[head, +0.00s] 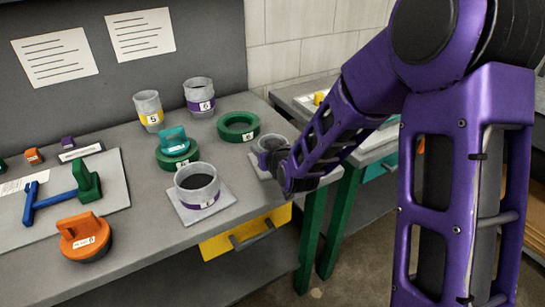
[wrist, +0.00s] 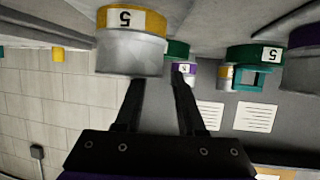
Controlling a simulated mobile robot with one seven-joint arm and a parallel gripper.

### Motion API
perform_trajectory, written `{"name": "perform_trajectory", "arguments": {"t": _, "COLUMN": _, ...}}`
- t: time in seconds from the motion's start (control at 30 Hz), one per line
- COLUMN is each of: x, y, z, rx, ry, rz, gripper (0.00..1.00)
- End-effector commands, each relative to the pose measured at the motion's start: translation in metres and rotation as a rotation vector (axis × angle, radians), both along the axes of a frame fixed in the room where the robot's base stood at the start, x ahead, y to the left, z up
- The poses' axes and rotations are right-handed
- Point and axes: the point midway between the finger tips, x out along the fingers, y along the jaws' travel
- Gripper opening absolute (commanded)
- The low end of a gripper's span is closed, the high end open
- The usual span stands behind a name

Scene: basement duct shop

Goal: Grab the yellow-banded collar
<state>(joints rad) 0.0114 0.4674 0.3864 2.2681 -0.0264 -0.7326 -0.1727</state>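In the wrist view, a grey collar with a yellow band and a "5" label (wrist: 130,52) is close, just beyond my fingertips and toward the left finger. My gripper (wrist: 158,80) is open, with nothing between its fingers. In the head view, my gripper (head: 277,166) is at the table's right front corner, beside a grey collar (head: 268,145) on a pale plate; my fingers partly hide it and its band is unclear. Another yellow-banded collar labelled 5 (head: 149,112) stands at the back of the table; it also shows in the wrist view (wrist: 226,77).
Purple-banded collars stand at the back (head: 199,97) and front (head: 197,188). A green ring (head: 238,127) and a teal-handled piece (head: 173,142) lie between. An orange piece (head: 84,236) and a board (head: 120,185) are left.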

Motion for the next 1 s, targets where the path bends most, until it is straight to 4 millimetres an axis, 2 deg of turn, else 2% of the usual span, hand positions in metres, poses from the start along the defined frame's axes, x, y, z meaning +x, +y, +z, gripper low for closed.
{"name": "perform_trajectory", "arguments": {"t": 0.03, "x": 0.0, "y": 0.0, "z": 0.0, "rx": 0.0, "ry": 0.0, "rz": 0.0, "gripper": 0.32}}
{"name": "perform_trajectory", "arguments": {"t": 0.2, "x": 0.0, "y": 0.0001, "z": 0.0, "rx": 0.0, "ry": 0.0, "rz": 0.0, "gripper": 0.01}}
{"name": "perform_trajectory", "arguments": {"t": 1.0, "x": -0.001, "y": -0.0013, "z": -0.0032, "rx": -0.002, "ry": 0.008, "rz": -0.002, "gripper": 0.0}}
